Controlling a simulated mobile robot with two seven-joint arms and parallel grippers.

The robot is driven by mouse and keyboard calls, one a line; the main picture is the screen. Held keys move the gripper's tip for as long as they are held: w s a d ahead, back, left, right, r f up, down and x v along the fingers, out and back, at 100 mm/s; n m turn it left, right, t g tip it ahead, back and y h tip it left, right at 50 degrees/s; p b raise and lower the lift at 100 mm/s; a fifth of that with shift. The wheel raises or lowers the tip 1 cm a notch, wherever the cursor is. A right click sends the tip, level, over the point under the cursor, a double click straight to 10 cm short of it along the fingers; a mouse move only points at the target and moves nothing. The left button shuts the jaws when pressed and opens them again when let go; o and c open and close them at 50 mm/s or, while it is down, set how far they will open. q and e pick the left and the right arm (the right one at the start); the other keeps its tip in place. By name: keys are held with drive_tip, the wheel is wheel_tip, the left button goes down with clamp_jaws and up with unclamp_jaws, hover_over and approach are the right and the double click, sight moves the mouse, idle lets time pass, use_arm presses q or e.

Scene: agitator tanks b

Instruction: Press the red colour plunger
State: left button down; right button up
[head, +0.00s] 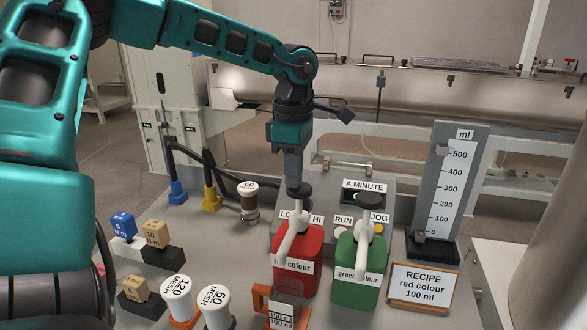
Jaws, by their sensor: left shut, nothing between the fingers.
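The red colour bottle (303,272) stands on the bench with a white pump spout pointing down toward the front. Its dark round plunger cap (303,192) sits at the top of the pump. My left gripper (293,184) points straight down, shut and empty, with its tips at the plunger cap. I cannot tell whether the tips touch the cap or stop just short of it. The green colour bottle (356,285) stands close on the right with its own dark plunger cap (369,201). My right gripper is not in view.
A control panel with a RUN label (343,220) stands behind the bottles. A ml gauge (450,190) and a recipe sign (422,288) are at the right. An orange stand (262,297) is in front.

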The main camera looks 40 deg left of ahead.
sight(292, 190)
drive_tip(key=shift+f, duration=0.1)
use_arm(q)
wheel_tip(292, 190, down, 4)
drive_tip(key=b, duration=0.3)
drive_tip(key=shift+f, duration=0.1)
drive_tip(key=shift+f+b, duration=0.25)
drive_tip(key=shift+b, duration=0.2)
drive_tip(key=shift+s, duration=0.15)
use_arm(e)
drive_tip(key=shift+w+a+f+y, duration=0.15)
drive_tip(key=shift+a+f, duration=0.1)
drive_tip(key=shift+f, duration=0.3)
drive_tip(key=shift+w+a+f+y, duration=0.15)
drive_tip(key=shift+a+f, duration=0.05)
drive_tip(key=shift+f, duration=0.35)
use_arm(q)
drive_tip(key=shift+r, duration=0.1)
drive_tip(key=shift+r+p, duration=0.4)
drive_tip(key=shift+p, duration=0.05)
wheel_tip(292, 190, up, 5)
drive_tip(key=shift+f+p, duration=0.15)
drive_tip(key=shift+p, duration=1.05)
wheel_tip(292, 190, up, 9)
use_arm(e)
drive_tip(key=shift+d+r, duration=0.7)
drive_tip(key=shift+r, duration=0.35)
